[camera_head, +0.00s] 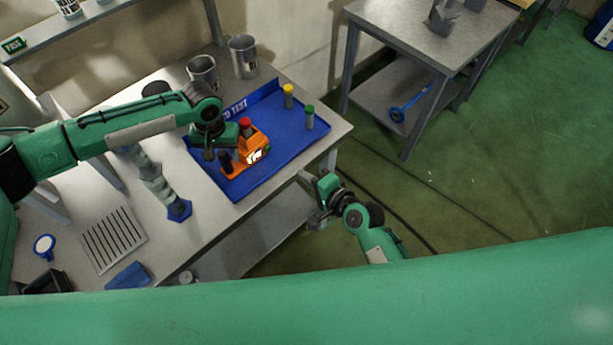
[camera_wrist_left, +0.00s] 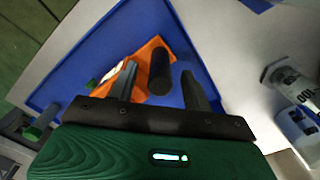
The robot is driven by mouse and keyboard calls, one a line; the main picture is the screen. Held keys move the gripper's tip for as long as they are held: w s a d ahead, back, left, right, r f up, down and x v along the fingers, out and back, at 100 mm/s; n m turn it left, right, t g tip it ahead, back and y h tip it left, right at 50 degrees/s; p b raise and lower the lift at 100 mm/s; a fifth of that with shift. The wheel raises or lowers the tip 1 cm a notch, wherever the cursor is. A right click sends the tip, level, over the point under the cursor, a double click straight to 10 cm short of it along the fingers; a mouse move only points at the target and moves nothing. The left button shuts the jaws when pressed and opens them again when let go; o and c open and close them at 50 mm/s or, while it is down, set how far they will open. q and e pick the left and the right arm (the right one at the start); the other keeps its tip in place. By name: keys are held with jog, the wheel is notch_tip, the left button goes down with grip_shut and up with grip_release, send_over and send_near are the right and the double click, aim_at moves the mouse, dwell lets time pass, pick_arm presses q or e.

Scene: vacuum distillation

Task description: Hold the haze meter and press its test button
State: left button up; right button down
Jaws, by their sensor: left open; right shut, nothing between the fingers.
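The haze meter (camera_head: 257,146) is an orange device with a pale display and a black upright handle. It stands on the blue tray (camera_head: 290,150). My left gripper (camera_head: 220,155) is over its left end in the head view. In the left wrist view its open fingers (camera_wrist_left: 160,88) are on either side of the black handle (camera_wrist_left: 160,70), with the orange body (camera_wrist_left: 145,55) beyond. Whether a finger touches the handle cannot be told. The test button cannot be made out clearly. My right gripper (camera_head: 318,214) is shut and empty, off the table's front right edge, apart from the meter.
Red-capped (camera_head: 245,123), yellow-capped (camera_head: 288,95) and green-capped (camera_head: 309,117) vials stand on the tray. Two metal beakers (camera_head: 243,57) are at the back. A slotted rack (camera_head: 113,240) lies at the left. A side table (camera_head: 430,40) stands at the right, with open floor in front.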

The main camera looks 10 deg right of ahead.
pick_arm(q)
jog(key=shift+r, duration=0.1)
notch_tip(320, 180, up, 12)
dwell(0.5)
dwell(0.4)
